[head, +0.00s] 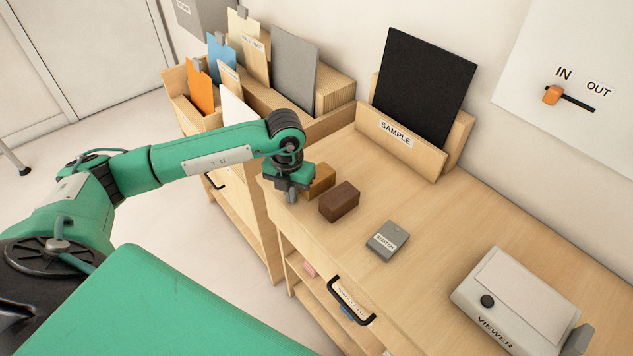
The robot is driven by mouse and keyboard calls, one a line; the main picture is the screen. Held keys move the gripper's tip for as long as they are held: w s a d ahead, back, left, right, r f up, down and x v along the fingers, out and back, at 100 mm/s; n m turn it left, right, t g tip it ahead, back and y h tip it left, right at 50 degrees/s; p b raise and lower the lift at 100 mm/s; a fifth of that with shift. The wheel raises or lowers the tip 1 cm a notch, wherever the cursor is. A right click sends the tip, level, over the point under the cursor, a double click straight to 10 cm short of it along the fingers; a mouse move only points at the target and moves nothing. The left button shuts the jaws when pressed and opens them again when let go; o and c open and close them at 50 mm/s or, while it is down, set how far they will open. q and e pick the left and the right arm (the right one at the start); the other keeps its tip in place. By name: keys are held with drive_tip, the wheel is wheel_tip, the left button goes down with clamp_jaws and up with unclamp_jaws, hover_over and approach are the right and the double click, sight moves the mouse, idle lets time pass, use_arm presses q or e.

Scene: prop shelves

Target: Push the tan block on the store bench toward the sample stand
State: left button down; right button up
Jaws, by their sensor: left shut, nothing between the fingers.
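The tan block (322,179) lies on the store bench (440,230) near its left end. A dark brown block (340,202) lies just in front and to the right of it, with a small gap or touching; I cannot tell which. The sample stand (401,150), labelled SAMPLE, stands at the back of the bench and holds a black panel (424,88). My left gripper (291,195) is shut and points down at the tan block's left side. It hides part of the block, and whether it touches is unclear. My right gripper is out of view.
A grey switch box (388,241) lies at mid-bench, and a grey viewer (520,300) stands at the right. A wooden rack (330,124) with coloured cards stands behind on the left. Bare bench lies before the stand.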

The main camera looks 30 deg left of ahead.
sight(304, 195)
use_arm(q)
drive_tip(key=shift+d+f, duration=0.2)
drive_tip(key=shift+f, duration=0.15)
drive_tip(key=shift+w+d+b, duration=0.15)
drive_tip(key=shift+w+b, duration=0.1)
drive_tip(key=shift+b, duration=0.1)
drive_tip(key=shift+w+d, duration=0.3)
drive_tip(key=shift+w, duration=0.35)
drive_tip(key=shift+w+d, duration=0.3)
drive_tip(key=shift+w, duration=0.15)
drive_tip(key=shift+w+b, duration=0.15)
drive_tip(key=shift+b, duration=0.2)
drive_tip(key=shift+w+d, duration=0.15)
drive_tip(key=shift+w, duration=0.1)
drive_tip(key=shift+w+d, duration=0.1)
drive_tip(key=shift+w, duration=0.25)
drive_tip(key=shift+w+d, duration=0.3)
drive_tip(key=shift+w, duration=0.1)
drive_tip(key=shift+b, duration=0.3)
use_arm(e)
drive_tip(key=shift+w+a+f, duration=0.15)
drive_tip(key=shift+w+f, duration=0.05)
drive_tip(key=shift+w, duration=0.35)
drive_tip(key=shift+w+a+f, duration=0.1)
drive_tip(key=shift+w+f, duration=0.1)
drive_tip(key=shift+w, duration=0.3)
use_arm(q)
drive_tip(key=shift+w, duration=0.1)
